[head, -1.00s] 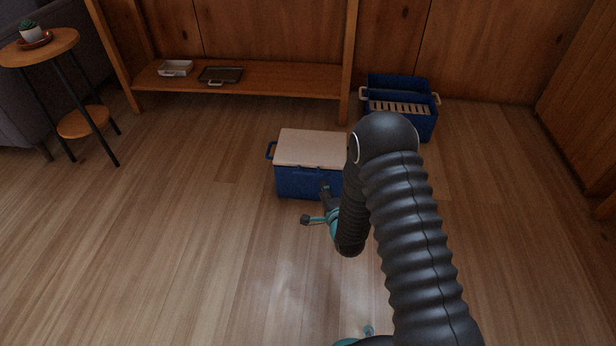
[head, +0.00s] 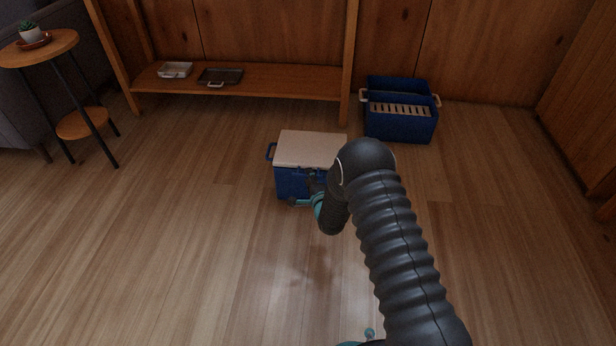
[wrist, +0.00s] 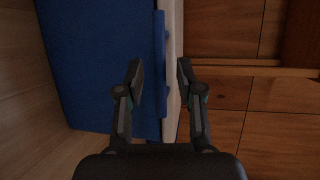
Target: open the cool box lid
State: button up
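The cool box (head: 290,183) stands on the floor, a blue body with a pale lid (head: 309,148) lying shut on top. My gripper (head: 303,188) is at its front face, partly hidden behind my arm. In the wrist view the blue front wall (wrist: 95,60) is at left and the lid's pale edge (wrist: 173,50) runs down the middle. My gripper (wrist: 160,82) is open there, with one finger over the blue side and the other beyond the lid edge. Nothing is visibly held. Whether the fingers touch the box I cannot tell.
A blue crate (head: 400,127) with pale handles stands behind to the right. A low wooden shelf (head: 290,82) at the back holds a white tray (head: 175,70) and a dark tray (head: 220,76). A round side table (head: 40,48) stands left. The front floor is clear.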

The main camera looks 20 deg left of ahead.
jog(key=shift+x, duration=0.9)
grip_shut()
